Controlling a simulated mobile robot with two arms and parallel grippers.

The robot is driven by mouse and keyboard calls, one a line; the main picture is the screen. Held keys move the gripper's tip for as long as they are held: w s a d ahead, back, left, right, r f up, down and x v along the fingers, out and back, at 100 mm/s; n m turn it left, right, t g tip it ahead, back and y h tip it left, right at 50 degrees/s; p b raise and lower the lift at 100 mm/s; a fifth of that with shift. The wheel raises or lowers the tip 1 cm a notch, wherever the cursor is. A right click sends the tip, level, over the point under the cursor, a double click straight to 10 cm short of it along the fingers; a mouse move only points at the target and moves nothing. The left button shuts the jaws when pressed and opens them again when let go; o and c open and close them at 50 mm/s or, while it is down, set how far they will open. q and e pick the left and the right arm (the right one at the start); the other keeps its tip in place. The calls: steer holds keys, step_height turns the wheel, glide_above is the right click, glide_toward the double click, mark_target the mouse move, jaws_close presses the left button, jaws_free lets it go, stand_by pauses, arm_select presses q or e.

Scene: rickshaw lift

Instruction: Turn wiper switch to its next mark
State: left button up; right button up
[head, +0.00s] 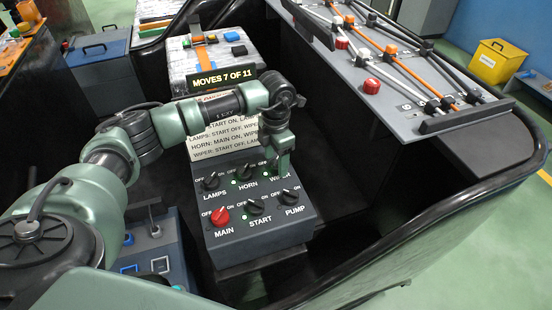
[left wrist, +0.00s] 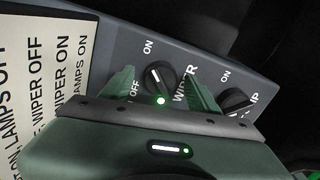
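The wiper switch is a black rotary knob with a white pointer line, in the left wrist view (left wrist: 160,77). OFF and ON labels stand beside it, and a small green light (left wrist: 161,100) glows next to it. My left gripper (head: 281,165) reaches down over the back right of the switch panel (head: 262,239) and hides most of this knob in the head view. In the left wrist view my left gripper (left wrist: 162,92) is open, with one finger on each side of the knob. I cannot tell whether they touch it. My right gripper is not in view.
The lamps (head: 211,182), horn (head: 245,173), start (head: 255,207), pump (head: 289,197) and red main (head: 220,215) switches sit close by. An instruction card (head: 222,143) stands behind, under a "MOVES 7 OF 11" sign (head: 222,78). A dark rail (head: 440,215) runs along the right.

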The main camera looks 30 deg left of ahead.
mark_target(275, 160)
arm_select(q)
step_height(275, 160, up, 8)
steer(key=p, duration=0.5)
steer(key=shift+f, duration=0.1)
